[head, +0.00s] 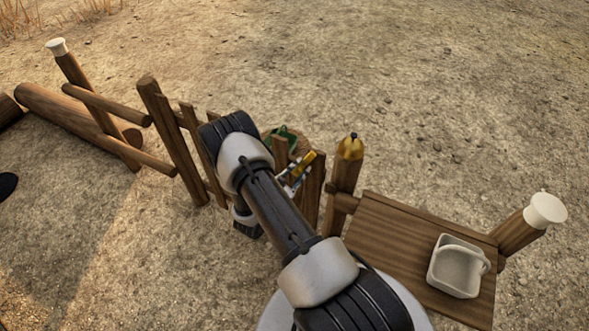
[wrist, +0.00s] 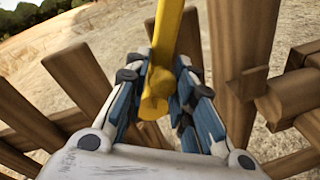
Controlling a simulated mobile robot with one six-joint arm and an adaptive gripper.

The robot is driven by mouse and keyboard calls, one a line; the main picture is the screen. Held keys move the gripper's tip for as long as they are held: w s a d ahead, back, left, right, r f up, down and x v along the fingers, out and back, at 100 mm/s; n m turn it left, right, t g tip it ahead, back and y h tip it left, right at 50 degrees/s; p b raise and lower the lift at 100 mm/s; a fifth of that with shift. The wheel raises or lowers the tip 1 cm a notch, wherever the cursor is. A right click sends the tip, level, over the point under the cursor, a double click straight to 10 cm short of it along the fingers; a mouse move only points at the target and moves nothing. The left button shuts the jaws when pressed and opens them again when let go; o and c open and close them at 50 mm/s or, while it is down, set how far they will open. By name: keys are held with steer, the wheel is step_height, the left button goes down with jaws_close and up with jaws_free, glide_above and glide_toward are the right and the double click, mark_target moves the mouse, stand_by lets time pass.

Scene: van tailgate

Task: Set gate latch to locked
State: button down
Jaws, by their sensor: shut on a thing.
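The wooden gate (head: 190,135) stands across the middle of the head view, partly hidden behind my arm. A yellow bar (head: 304,162), which looks like the latch handle, shows near the gate's right end. My gripper (head: 291,183) is at this bar. In the wrist view the yellow bar (wrist: 168,50) runs from the top edge down between my blue-padded fingers (wrist: 165,88). Its round lower end shows between them, and the fingers are shut on it. The rest of the latch is hidden, so I cannot tell its position.
Right of the gate is a wooden post (head: 344,185) with a yellowish top (head: 351,147). A wooden shelf (head: 385,235) beside it carries a white basket (head: 459,267). A green thing (head: 293,137) shows behind the gate. Open dirt lies beyond.

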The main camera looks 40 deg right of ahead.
steer(key=m, duration=0.2)
steer(key=s+m+b, duration=0.1)
steer(key=shift+s+d+f+t+y, duration=0.1)
steer(key=shift+d+f+t+y, duration=0.2)
steer(key=shift+d+f+t, duration=0.1)
steer(key=m+b, duration=0.1)
steer(key=s+f+m, duration=0.1)
steer(key=m, duration=0.1)
steer(key=shift+d+f+m+t+b, duration=0.2)
steer(key=shift+m+t+b, duration=0.1)
steer(key=shift+t+b, duration=0.1)
steer(key=m+b, duration=0.1)
steer(key=f+m+b, duration=0.1)
steer(key=m, duration=0.1)
steer(key=shift+s+d+f+y, duration=0.1)
steer(key=shift+s+f+y, duration=0.2)
steer(key=shift+s, duration=0.05)
steer(key=shift+s+f+m+t+b, duration=0.15)
steer(key=shift+f+m+t+b, duration=0.45)
steer(key=shift+m+b, duration=0.5)
steer(key=shift+f+m, duration=0.2)
steer(key=shift+m, duration=0.1)
steer(key=shift+s+f, duration=0.1)
steer(key=c, duration=1.4)
jaws_free()
steer(key=shift+f, duration=0.1)
steer(key=shift+s, duration=0.1)
